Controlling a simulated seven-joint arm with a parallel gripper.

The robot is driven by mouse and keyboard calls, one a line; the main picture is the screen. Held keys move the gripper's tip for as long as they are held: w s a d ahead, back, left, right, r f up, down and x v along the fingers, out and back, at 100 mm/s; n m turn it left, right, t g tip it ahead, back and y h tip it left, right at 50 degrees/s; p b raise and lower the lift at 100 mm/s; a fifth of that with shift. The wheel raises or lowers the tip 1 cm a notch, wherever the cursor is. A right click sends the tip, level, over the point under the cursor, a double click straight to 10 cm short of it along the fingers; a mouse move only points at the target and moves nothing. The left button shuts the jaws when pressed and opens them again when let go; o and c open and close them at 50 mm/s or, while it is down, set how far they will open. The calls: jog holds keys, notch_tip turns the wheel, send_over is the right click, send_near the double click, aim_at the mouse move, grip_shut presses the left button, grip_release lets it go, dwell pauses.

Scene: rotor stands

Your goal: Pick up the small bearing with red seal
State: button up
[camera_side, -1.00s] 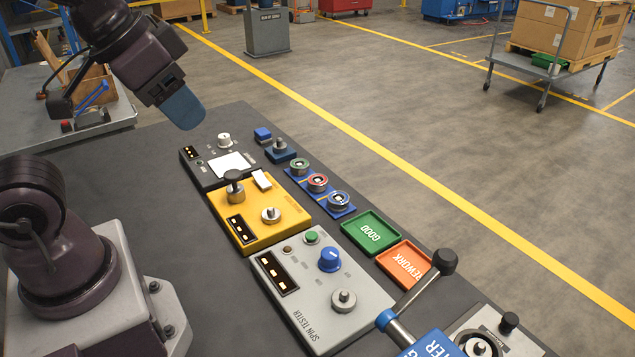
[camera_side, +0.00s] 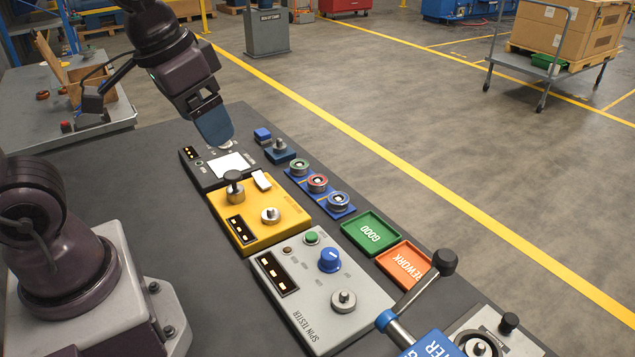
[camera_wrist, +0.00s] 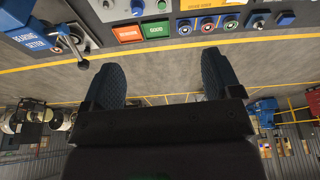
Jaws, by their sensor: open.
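The small bearing with red seal (camera_side: 317,183) sits in the middle of a row of three on a blue rack (camera_side: 346,212). The green-sealed bearing (camera_side: 299,167) is on its far side and a bluish-grey one (camera_side: 338,201) on its near side. My gripper (camera_side: 216,138) is above the far grey device, up and left of the bearings and apart from them. In the wrist view my gripper (camera_wrist: 159,70) is open and empty; the red-sealed bearing (camera_wrist: 207,24) is near the top, right of centre.
A green GOOD tray (camera_side: 370,233) and an orange REWORK tray (camera_side: 404,263) stand in front of the rack. The yellow device (camera_side: 285,223) with knobs and the grey spin tester (camera_side: 310,290) lie to the left. A lever (camera_side: 420,285) rises at the lower right.

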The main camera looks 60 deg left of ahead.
jog(key=w+a+f+n+g, duration=0.2)
jog(key=w+a+f, duration=0.1)
jog(key=w, duration=0.4)
jog(key=w+a+f+n+g, duration=0.1)
jog(key=w+a+f+n, duration=0.2)
jog(key=w, duration=0.4)
jog(key=n+y, duration=0.1)
jog(key=n, duration=0.9)
send_near(318, 181)
jog(key=f, duration=0.5)
jog(key=a+f, duration=0.1)
jog(key=f, duration=0.2)
jog(key=shift+w+f, duration=0.25)
jog(key=c, duration=1.1)
